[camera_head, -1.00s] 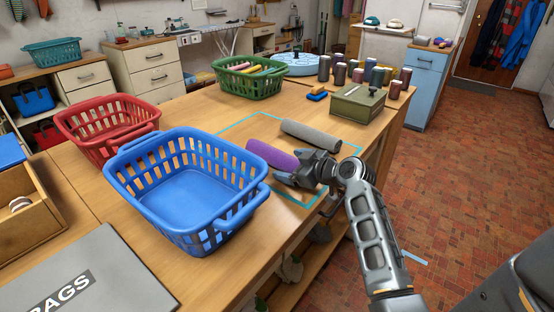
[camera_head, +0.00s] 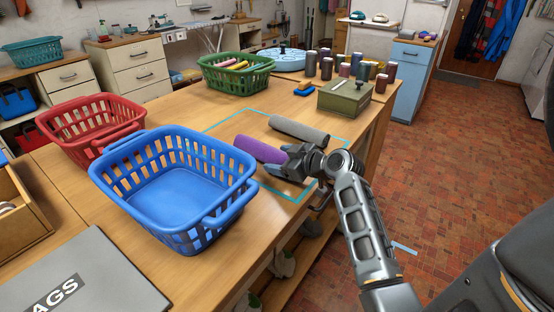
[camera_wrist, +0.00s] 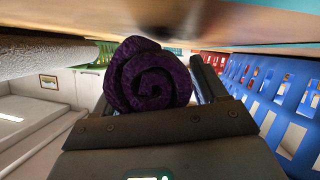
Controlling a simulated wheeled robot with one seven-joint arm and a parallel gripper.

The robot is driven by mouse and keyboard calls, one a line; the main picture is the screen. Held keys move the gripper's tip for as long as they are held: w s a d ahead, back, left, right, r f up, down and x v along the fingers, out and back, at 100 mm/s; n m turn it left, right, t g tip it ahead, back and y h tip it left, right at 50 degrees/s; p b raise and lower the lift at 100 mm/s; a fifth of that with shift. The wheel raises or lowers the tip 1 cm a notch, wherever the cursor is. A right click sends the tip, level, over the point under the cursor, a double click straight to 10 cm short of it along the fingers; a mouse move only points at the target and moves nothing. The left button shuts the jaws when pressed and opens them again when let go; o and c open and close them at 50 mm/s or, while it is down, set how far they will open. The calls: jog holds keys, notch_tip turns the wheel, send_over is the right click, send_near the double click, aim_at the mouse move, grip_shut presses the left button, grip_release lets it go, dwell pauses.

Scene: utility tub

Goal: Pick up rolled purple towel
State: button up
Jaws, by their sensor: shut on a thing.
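The rolled purple towel (camera_head: 261,149) is on or just above the wooden table, inside a teal outlined rectangle, beside the blue basket. My gripper (camera_head: 288,160) is shut on its near end. In the wrist view the spiral end of the rolled purple towel (camera_wrist: 150,76) sits between the two fingers of my gripper (camera_wrist: 158,88). The table surface shows across the top of that view, apart from the visible end of the roll. In the head view the gripper hides the towel's near end, and I cannot tell there how high it is.
A rolled grey towel (camera_head: 299,130) lies just behind the purple one. The empty blue basket (camera_head: 205,196) stands close on the left, with a red basket (camera_head: 84,127) beyond. A green basket (camera_head: 236,76) and an olive box (camera_head: 345,98) are farther back.

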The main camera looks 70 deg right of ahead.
aim_at(268, 145)
jog(key=shift+r, duration=0.5)
notch_tip(268, 145, up, 3)
jog(key=s+d+r+b, duration=0.1)
jog(key=s+d+r, duration=0.5)
jog(key=s+d, duration=0.1)
jog(key=shift+s+d+r+b, duration=0.25)
jog(key=shift+s+d+b, duration=0.15)
jog(key=shift+s, duration=0.5)
